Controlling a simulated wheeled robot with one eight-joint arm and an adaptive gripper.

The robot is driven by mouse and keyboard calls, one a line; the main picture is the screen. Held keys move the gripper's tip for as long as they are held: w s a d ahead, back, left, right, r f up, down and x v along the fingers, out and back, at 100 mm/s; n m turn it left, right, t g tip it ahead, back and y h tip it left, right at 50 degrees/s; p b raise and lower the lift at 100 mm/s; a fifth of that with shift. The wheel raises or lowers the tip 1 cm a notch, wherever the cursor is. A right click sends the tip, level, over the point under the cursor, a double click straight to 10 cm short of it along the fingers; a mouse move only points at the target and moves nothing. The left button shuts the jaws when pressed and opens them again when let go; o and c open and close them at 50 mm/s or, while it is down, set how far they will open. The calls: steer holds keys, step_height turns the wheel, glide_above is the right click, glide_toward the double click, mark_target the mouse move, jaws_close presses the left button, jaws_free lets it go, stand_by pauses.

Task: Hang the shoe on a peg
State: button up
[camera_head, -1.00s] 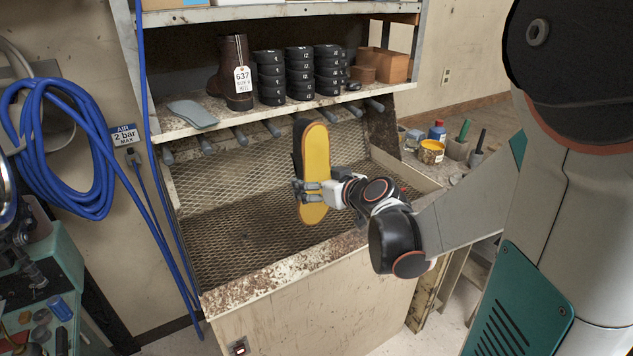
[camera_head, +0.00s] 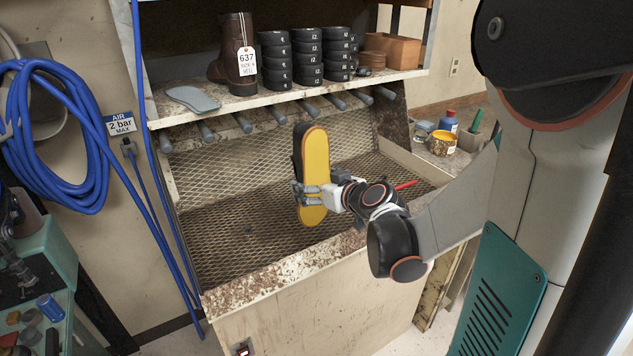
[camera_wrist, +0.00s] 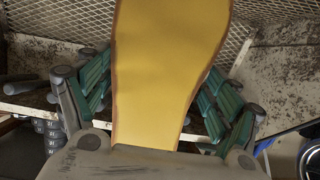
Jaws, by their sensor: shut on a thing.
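The shoe (camera_head: 315,165) stands upright in my gripper, its yellow sole facing the head camera and its dark upper behind. My gripper (camera_head: 308,194) is shut on its lower part. In the wrist view the yellow sole (camera_wrist: 168,65) fills the middle, with the green-padded fingers (camera_wrist: 160,100) on both sides of it. A row of grey pegs (camera_head: 243,122) sticks out under the shelf, above the mesh bin. The visible pegs are bare. The shoe is below and in front of the pegs, apart from them in the head view.
The shelf (camera_head: 290,97) above the pegs holds a brown boot (camera_head: 235,50) with a tag, stacked black discs (camera_head: 308,55) and a grey insole (camera_head: 193,99). The mesh bin (camera_head: 225,200) is open below. Cans and tools stand at right; blue hose (camera_head: 55,140) hangs at left.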

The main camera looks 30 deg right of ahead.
mark_target(317, 168)
steer(key=shift+w+a+f, duration=0.1)
steer(key=shift+w+f, duration=0.05)
steer(key=shift+w, duration=2.6)
steer(key=shift+w+a+f, duration=0.1)
steer(key=shift+w, duration=2.85)
steer(key=shift+c, duration=0.6)
steer(key=shift+w+b, duration=0.35)
steer(key=shift+w, duration=0.9)
steer(key=o, duration=1.3)
steer(key=v, duration=1.2)
steer(key=shift+w, duration=0.1)
